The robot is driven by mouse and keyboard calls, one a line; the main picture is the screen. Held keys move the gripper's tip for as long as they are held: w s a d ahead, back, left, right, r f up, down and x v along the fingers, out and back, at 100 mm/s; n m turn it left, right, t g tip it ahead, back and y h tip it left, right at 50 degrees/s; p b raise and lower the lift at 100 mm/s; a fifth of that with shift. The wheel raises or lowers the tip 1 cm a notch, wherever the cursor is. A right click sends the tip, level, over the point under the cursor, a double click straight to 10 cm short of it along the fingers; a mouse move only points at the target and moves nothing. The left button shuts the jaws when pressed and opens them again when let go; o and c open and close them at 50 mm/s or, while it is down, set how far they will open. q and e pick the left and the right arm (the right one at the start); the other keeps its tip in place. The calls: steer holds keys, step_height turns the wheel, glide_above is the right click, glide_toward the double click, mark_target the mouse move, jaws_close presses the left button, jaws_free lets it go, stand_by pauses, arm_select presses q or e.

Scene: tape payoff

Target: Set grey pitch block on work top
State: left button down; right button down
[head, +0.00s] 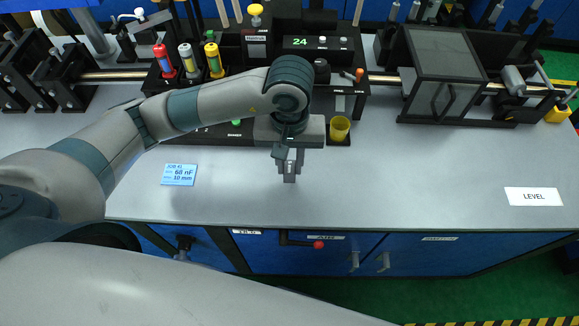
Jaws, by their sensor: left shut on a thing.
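My left arm reaches in from the left over the grey work top (420,185). My left gripper (289,172) points down above the front middle of the work top and is shut on a small grey piece, which I take to be the grey pitch block (289,179). The fingers hide most of the block. I cannot tell whether its underside touches the work top. My right gripper is not in view.
A blue job card (179,175) lies to the left and a white LEVEL card (533,196) to the right. A black-framed box (442,75) stands at the back right. The front middle-right is clear.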

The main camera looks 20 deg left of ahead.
mark_target(289, 167)
arm_select(q)
step_height(289, 167, down, 2)
steer(key=shift+f+p, duration=0.25)
steer(key=shift+p, duration=0.3)
steer(key=shift+f, duration=0.15)
steer(key=shift+f, duration=0.15)
steer(key=shift+b, duration=0.3)
steer(key=c, duration=1.5)
jaws_free()
steer(key=shift+c, duration=0.2)
